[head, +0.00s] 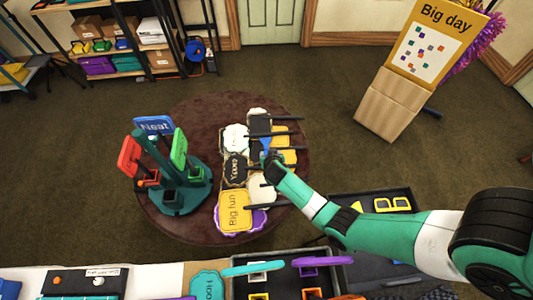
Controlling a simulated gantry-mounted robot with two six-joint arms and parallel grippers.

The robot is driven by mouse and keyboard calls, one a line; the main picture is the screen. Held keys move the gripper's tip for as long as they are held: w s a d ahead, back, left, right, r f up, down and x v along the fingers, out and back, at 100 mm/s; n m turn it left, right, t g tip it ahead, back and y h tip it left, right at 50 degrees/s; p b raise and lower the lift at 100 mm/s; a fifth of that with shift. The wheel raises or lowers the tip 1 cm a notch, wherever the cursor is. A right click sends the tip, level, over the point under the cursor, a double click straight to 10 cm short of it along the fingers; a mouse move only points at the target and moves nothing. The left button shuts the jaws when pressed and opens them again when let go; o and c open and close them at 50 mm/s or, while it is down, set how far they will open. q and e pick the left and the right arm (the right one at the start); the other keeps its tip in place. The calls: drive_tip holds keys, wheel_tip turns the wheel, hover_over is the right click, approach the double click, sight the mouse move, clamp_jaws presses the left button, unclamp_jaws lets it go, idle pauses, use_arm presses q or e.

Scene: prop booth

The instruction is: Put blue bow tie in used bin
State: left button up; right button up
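My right gripper (271,158) reaches over the round brown table from the right, above the pile of props. A small blue piece (265,144) shows right at its fingertips and looks like the blue bow tie. The fingers are too small to tell whether they are shut on it. A black bin (343,196) with yellow glasses in it stands to the right, partly behind my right arm. No label on it can be read, so I cannot tell if it is the used bin. My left gripper is not in view.
Black, white and yellow sign props (235,169) crowd the right part of the round table (185,108). A green rack (180,200) with signs stands on its left. A counter with a compartment tray (240,292) lies along the near edge. A "Big day" board (436,45) stands far right.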

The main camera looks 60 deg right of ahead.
sight(267, 148)
drive_tip(key=b+x, duration=0.5)
drive_tip(key=shift+w+d+f, duration=0.1)
drive_tip(key=shift+w+f, duration=0.1)
drive_tip(key=shift+f, duration=0.05)
drive_tip(key=shift+w+d+f, duration=0.15)
drive_tip(key=shift+w+d, duration=0.05)
drive_tip(key=shift+d, duration=0.1)
drive_tip(key=b+x, duration=0.3)
drive_tip(key=a+b+x, duration=0.1)
drive_tip(key=x, duration=0.1)
drive_tip(key=shift+w+d+f, duration=0.1)
drive_tip(key=shift+w+f, duration=0.05)
drive_tip(key=shift+f, duration=0.2)
drive_tip(key=shift+d, duration=0.15)
drive_tip(key=shift+r, duration=0.1)
clamp_jaws()
